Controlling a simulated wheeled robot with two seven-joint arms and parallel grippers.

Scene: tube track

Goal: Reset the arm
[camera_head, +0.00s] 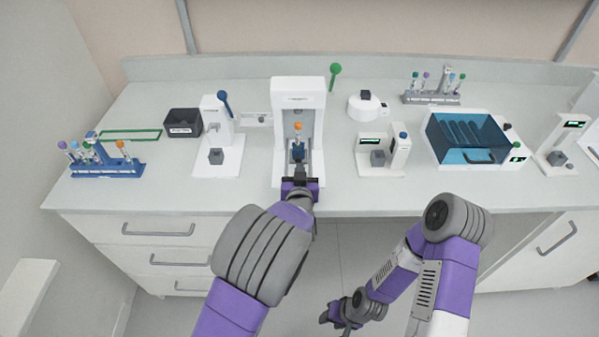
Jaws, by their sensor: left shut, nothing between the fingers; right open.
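My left arm reaches up from the bottom of the head view. Its gripper (298,168) is shut and empty at the front of the white upright machine (310,89). An orange-capped tube (298,128) stands upright in that machine, just beyond the gripper. The picture is too small to tell whether the fingertips touch the tube or its seat. My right arm is folded at the lower right. Its gripper (332,318) is open and low, in front of the bench and below the top's edge; its fingers are small and dark.
A blue rack (110,170) with several tubes stands at the left, and a grey rack (432,99) at the back right. A black box (184,122), small white devices (398,150) and a blue-lidded unit (468,137) stand on the bench (250,203). Floor shows before the drawers.

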